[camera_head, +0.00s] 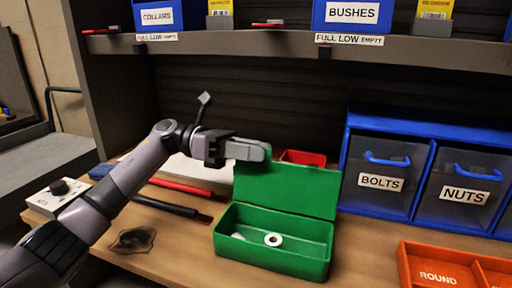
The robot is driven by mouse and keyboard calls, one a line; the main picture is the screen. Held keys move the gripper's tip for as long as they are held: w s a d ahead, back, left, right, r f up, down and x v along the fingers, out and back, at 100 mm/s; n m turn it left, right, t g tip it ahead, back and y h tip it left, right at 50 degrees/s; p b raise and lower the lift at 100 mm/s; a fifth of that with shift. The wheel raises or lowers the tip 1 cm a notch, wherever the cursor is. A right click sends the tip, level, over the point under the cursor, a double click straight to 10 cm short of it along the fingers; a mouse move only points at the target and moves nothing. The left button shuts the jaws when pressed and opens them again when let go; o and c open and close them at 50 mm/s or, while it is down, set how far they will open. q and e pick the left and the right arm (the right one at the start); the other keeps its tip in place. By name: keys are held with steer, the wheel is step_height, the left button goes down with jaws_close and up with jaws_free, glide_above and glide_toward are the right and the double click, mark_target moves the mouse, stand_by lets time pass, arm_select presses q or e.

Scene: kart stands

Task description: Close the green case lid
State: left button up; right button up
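The green case (272,257) stands on the wooden bench with its lid (287,189) open and raised at the back. A white ring (273,240) and a small pale piece lie inside the case. My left gripper (262,151) is above the top left corner of the lid, pointing right. Its fingers appear together, with nothing visible between them; whether it touches the lid I cannot tell. My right gripper is not in view.
Blue bins marked BOLTS (381,182) and NUTS (467,194) stand at the right. An orange tray (405,262) is at front right. A shelf (270,44) overhangs the back.

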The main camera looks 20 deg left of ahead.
arm_select(q)
steer(key=shift+d, duration=0.25)
steer(key=shift+c, duration=0.3)
jaws_close()
